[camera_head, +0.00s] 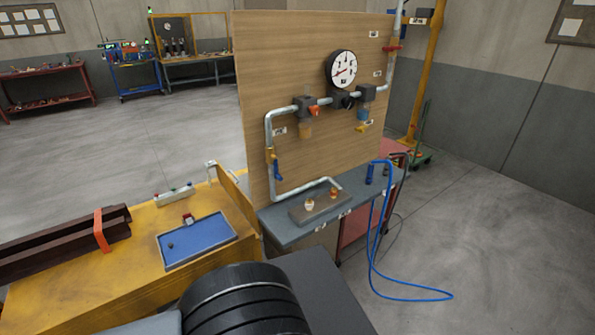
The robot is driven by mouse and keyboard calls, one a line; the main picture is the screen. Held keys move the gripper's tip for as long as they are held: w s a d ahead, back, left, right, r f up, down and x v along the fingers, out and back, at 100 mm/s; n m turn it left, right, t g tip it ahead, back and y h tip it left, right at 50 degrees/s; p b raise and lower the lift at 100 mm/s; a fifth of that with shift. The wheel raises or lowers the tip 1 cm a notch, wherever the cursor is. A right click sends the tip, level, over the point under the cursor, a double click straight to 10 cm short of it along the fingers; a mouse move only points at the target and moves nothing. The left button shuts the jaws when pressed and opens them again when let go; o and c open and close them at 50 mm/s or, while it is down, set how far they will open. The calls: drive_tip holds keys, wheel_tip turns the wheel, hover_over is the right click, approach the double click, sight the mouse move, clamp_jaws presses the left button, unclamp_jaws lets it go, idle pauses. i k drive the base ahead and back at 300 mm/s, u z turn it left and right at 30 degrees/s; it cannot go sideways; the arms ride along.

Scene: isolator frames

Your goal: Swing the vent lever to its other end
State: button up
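A wooden panel (300,60) stands upright on a grey bench and carries a grey pipe run with several small handles. A blue lever (278,171) hangs down by the left vertical pipe, below a yellow fitting. An orange-red handle (314,111) sits on the upper pipe, left of a round white gauge (341,69). A yellow handle (361,128) sits lower right of the gauge. A red handle (392,48) is on the pipe at the panel's right edge. The labels are too small to read, so I cannot tell which is the vent lever. My gripper is not in view.
The grey bench (288,230) holds a small plate with fittings. A blue hose (371,250) loops from its right end to the floor. A yellow bench (130,275) at left holds a blue tray (207,229) and brown beams. Floor right of the panel is mostly open.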

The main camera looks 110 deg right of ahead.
sight(275, 158)
drive_tip(key=z, duration=0.4)
drive_tip(key=k, duration=0.4)
drive_tip(key=z, duration=3.25)
drive_tip(key=k, duration=0.45)
drive_tip(key=u, duration=0.9)
drive_tip(key=i, duration=0.5)
drive_tip(key=z, duration=0.6)
